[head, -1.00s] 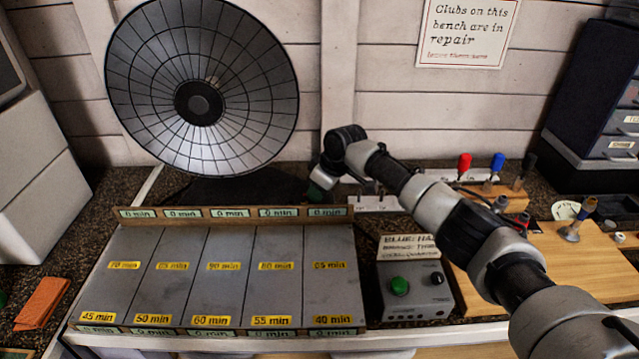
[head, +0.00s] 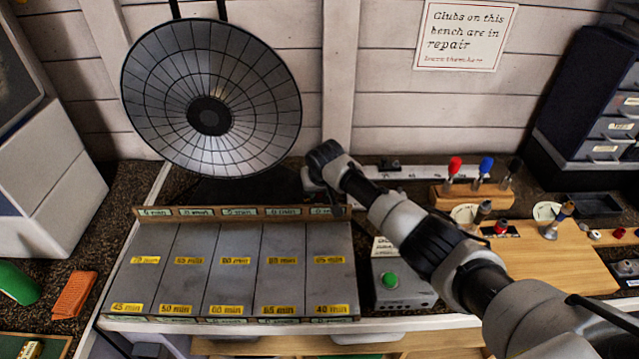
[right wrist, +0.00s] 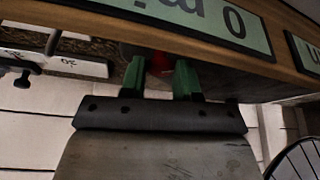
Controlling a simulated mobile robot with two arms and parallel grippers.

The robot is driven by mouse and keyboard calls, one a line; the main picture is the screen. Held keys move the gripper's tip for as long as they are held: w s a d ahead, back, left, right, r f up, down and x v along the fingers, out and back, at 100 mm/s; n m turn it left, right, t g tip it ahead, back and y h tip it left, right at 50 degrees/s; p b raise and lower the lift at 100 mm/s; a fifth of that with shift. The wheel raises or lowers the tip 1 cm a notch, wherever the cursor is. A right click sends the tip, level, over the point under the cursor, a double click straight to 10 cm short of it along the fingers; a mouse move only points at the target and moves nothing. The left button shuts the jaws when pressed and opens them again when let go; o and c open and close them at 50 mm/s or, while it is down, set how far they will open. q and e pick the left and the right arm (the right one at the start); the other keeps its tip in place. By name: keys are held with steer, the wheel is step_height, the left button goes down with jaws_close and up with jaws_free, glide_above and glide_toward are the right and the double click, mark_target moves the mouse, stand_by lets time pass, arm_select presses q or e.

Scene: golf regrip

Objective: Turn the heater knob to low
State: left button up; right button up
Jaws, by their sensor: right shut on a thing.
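My right gripper (right wrist: 160,80) shows in the right wrist view with its two green fingers shut on a small red thing, probably the heater knob (right wrist: 160,65). It is mostly hidden between the fingers and under the wooden rail (right wrist: 220,65), so its setting cannot be read. In the head view my right arm reaches to the back right end of the slotted metal rack (head: 185,268), and its gripper is hidden there. The round dish heater (head: 250,120) stands behind the rack. My left gripper is not in view.
A grey control box (head: 415,297) with a green button (head: 389,281) stands right of the rack, partly covered by my arm. A wooden block with red, blue and black-handled tools (head: 455,198) is further right. An orange cloth (head: 72,295) lies at the left.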

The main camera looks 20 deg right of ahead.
steer(key=shift+r+m, duration=0.1)
steer(key=shift+m, duration=0.5)
steer(key=o, duration=0.9)
steer(key=shift+s+r, duration=0.2)
steer(key=shift+r, duration=0.4)
steer(key=v, duration=0.9)
steer(key=shift+s+a+r+b, duration=0.15)
steer(key=shift+a+r+b, duration=0.05)
steer(key=shift+b, duration=0.15)
